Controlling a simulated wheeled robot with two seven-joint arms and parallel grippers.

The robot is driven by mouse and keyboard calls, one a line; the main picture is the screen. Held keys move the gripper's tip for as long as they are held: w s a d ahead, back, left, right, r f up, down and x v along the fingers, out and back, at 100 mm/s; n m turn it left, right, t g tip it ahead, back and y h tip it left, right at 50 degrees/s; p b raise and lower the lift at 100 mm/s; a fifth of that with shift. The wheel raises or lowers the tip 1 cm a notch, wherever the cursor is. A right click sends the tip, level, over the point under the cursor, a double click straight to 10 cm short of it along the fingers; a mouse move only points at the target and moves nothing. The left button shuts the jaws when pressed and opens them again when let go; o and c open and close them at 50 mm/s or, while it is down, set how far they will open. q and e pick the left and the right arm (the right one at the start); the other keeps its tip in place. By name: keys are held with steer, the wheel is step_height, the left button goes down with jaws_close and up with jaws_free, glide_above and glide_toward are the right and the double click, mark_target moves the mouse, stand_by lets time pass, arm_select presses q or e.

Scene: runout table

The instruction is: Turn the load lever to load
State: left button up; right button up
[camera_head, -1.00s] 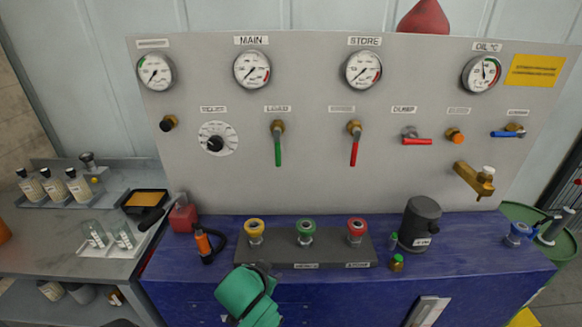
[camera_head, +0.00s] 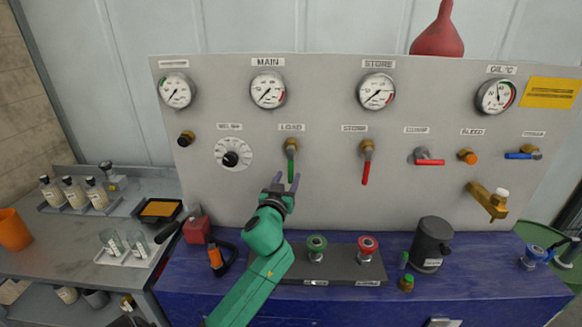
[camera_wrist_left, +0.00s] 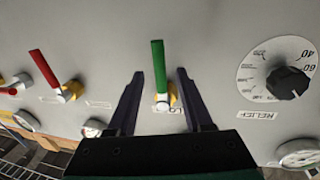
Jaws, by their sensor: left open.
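The load lever (camera_head: 291,166) has a green handle on a brass valve under the LOAD label. The handle hangs straight down on the grey panel. My left gripper (camera_head: 285,182) is open, just below and in front of the lever in the head view. In the left wrist view the green lever (camera_wrist_left: 159,70) stands between the two dark fingers of my left gripper (camera_wrist_left: 158,90), with a gap on each side. I cannot tell whether a finger touches it. My right gripper is not in view.
The red-handled store lever (camera_head: 366,170) hangs to the right. The relief dial (camera_head: 231,158) is to the left. Below, a grey block (camera_head: 338,271) with green and red couplings stands on the blue bench (camera_head: 480,285). A dark canister (camera_head: 433,240) stands at right.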

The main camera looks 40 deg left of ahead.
mark_target(290, 173)
arm_select(q)
steer(key=x, duration=0.4)
steer(key=shift+w, duration=0.15)
jaws_close()
steer(key=shift+f, duration=0.1)
stand_by(1.1)
